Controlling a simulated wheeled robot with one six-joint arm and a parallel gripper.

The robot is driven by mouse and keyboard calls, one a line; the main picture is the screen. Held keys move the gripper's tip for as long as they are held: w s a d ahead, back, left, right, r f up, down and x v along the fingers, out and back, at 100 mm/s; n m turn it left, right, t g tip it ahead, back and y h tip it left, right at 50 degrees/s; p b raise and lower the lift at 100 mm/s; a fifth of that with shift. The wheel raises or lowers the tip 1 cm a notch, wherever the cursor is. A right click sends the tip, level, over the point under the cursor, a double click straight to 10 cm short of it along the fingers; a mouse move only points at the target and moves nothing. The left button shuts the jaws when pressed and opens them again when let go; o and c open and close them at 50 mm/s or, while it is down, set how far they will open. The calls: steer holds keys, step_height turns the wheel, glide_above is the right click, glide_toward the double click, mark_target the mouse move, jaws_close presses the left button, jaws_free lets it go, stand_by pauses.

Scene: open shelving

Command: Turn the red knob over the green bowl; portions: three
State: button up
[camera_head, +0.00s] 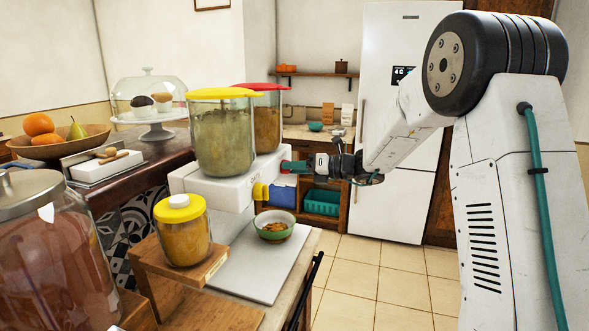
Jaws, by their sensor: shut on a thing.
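A white dispenser (205,190) carries two clear canisters, one with a yellow lid (220,93) and one behind it with a red lid (262,86). A yellow knob (260,192) shows on the dispenser's front below the yellow-lidded canister. My gripper (294,166) is at the dispenser's front below the red-lidded canister, shut on what appears to be the red knob, which its fingers hide. The green bowl (289,231) sits on a grey mat (255,270) in front of the dispenser and holds some brown pieces.
A yellow-lidded jar (182,235) stands on a wooden stand (165,262) left of the bowl. A large glass jar (50,250) is at the near left. A blue bin (283,193) and a teal crate (322,202) are beyond the counter. The tiled floor at right is clear.

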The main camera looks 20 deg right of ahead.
steer(key=shift+w+d+r, duration=0.1)
steer(key=shift+r, duration=0.05)
steer(key=o, duration=1)
steer(key=v, duration=0.7)
steer(key=shift+s+d, duration=0.25)
steer(key=shift+d, duration=0.05)
